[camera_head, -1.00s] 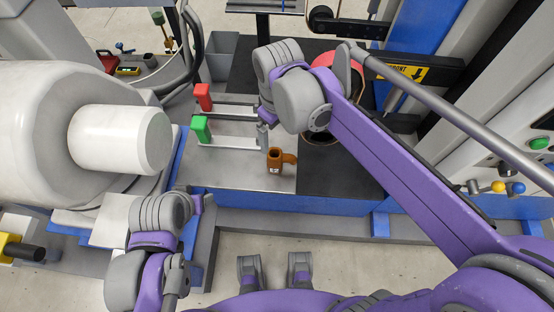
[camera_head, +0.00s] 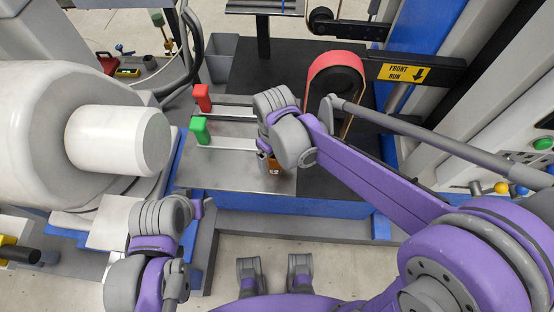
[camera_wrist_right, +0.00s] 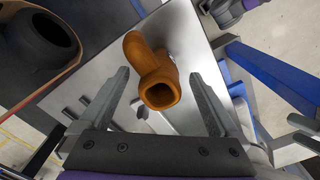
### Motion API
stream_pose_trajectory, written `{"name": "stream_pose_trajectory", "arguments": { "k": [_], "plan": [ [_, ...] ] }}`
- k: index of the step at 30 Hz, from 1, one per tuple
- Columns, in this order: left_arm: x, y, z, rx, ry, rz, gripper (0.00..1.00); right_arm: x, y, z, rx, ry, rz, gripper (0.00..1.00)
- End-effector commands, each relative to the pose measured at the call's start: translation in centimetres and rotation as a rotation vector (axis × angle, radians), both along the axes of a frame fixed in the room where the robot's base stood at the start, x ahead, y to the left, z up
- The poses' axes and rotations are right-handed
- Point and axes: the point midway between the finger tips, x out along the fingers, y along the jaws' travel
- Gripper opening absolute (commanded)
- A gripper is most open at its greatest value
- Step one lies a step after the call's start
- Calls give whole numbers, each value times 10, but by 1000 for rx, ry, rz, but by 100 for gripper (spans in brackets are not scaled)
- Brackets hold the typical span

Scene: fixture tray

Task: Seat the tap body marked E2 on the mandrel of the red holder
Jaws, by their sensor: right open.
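The orange-brown tap body marked E2 (camera_head: 272,169) stands on the metal tray (camera_head: 215,172), partly hidden under my right gripper (camera_head: 264,152). The red holder (camera_head: 202,97) is at the tray's far left, with a grey mandrel (camera_head: 235,99) pointing right. My left gripper (camera_head: 198,206) is at the lower left, away from the tray; its jaws are unclear.
A green holder (camera_head: 199,130) with a similar grey bar stands nearer than the red one. A red belt loop (camera_head: 335,63) stands at the back right on a dark surface. A large white machine (camera_head: 115,140) fills the left. The tray's front left is clear.

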Motion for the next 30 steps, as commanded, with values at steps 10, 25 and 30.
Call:
{"name": "stream_pose_trajectory", "arguments": {
  "k": [10, 25, 30],
  "plan": [
    [0, 0, 0, 0, 0, 0, 63, 0, 0, 0, 0, 0, 0, 61],
    [0, 0, 0, 0, 0, 0, 63, 0, 0, 1, 0, 0, 0, 0],
    [0, 0, 0, 0, 0, 0, 63, 0, 0, 1, 0, 0, 0, 0]
  ]
}}
